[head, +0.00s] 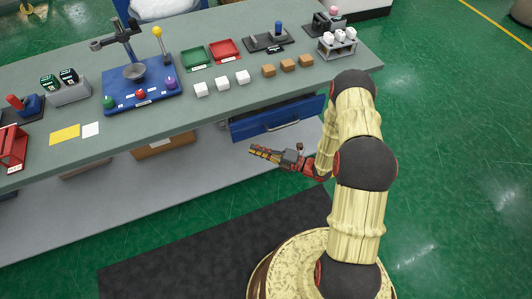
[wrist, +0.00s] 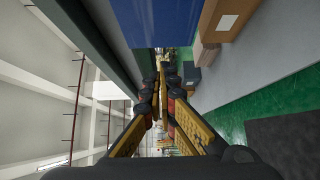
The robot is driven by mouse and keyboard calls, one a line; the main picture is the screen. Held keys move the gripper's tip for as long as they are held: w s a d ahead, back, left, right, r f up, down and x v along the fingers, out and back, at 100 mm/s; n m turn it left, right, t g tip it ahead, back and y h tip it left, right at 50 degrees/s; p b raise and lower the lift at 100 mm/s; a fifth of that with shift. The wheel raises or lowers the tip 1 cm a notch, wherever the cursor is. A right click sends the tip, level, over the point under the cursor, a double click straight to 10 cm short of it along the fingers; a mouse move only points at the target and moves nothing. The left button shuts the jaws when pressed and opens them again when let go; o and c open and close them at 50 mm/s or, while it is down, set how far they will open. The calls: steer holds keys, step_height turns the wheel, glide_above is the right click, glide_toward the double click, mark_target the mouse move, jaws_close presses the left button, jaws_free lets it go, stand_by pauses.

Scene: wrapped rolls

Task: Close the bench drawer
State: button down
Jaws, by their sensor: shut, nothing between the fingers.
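The bench drawer (head: 280,118) has a blue front with a pale bar handle, under the right part of the bench (head: 225,98). Its front appears to stand out a little from the bench's edge; how far is hard to tell. My gripper (head: 257,152) is shut and empty, low in front of the bench, below the drawer front in the picture and apart from its handle. Its fingers point left. In the wrist view, the fingers (wrist: 163,78) run close together beside a large blue panel (wrist: 180,22), likely the drawer front. The drawer's inside is hidden.
Cardboard boxes (head: 163,145) stand on the lower shelf (head: 190,187), left of the drawer. The bench top holds trays, blocks and a blue-based stand (head: 140,95). A dark mat (head: 180,270) lies on the green floor, which is open to the right.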

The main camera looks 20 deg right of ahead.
mark_target(247, 130)
steer(key=shift+w+a+b, duration=0.35)
steer(key=shift+w+a, duration=0.1)
steer(key=shift+w, duration=0.55)
steer(key=shift+w+a+b, duration=0.4)
steer(key=shift+w+a, duration=0.05)
steer(key=shift+w, duration=0.55)
steer(key=shift+w+a+b, duration=0.35)
steer(key=shift+w+a, duration=0.1)
steer(key=shift+w, duration=0.55)
steer(key=shift+w, duration=0.1)
steer(key=w, duration=0.5)
steer(key=shift+a+p, duration=0.25)
steer(key=shift+p, duration=0.05)
steer(key=shift+w+r, duration=0.1)
